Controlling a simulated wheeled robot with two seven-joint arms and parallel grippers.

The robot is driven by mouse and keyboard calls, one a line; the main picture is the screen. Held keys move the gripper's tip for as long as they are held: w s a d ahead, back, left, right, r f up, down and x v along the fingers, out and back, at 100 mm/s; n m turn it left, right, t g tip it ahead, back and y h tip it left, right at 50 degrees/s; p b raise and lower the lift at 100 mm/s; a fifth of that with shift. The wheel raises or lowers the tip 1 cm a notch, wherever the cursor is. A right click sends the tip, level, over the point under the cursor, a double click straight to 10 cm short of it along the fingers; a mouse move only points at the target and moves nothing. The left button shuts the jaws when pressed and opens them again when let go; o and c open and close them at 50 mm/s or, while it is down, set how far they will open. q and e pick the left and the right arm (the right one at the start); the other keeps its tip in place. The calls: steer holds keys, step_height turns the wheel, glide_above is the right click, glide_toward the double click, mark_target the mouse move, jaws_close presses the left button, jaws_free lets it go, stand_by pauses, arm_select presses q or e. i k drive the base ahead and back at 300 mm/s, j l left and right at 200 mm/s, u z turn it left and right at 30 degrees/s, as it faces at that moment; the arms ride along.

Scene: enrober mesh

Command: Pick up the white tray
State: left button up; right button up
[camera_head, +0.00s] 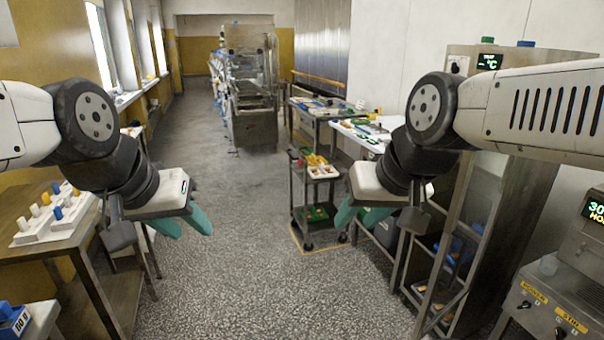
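A white tray-like holder (28,238) lies on the brown table at the left. It carries several upright white, blue and yellow pieces. I cannot tell for sure that it is the white tray of the task. My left gripper (183,224) hangs to the right of that table, apart from the holder, with its teal fingers spread and nothing between them. My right gripper (360,215) hangs in front of the cart and the right-hand cabinet, its teal fingers also spread and empty.
A small cart (298,193) with yellow and red items stands at centre right. Behind it are tables (318,112) with coloured items. A metal cabinet (455,275) and a machine (545,300) line the right. The speckled floor (250,285) in the middle is clear.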

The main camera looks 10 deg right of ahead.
mark_target(322, 171)
steer(key=i+l+u, duration=0.15)
steer(key=i, duration=0.4)
steer(key=i+l+u, duration=0.1)
steer(key=i+l, duration=0.35)
steer(key=i+l+u, duration=0.15)
steer(key=i+l, duration=0.2)
steer(key=i, duration=0.25)
steer(key=i+l, duration=0.45)
steer(key=i, duration=0.2)
steer(key=i+l, duration=0.95)
steer(key=i, duration=0.3)
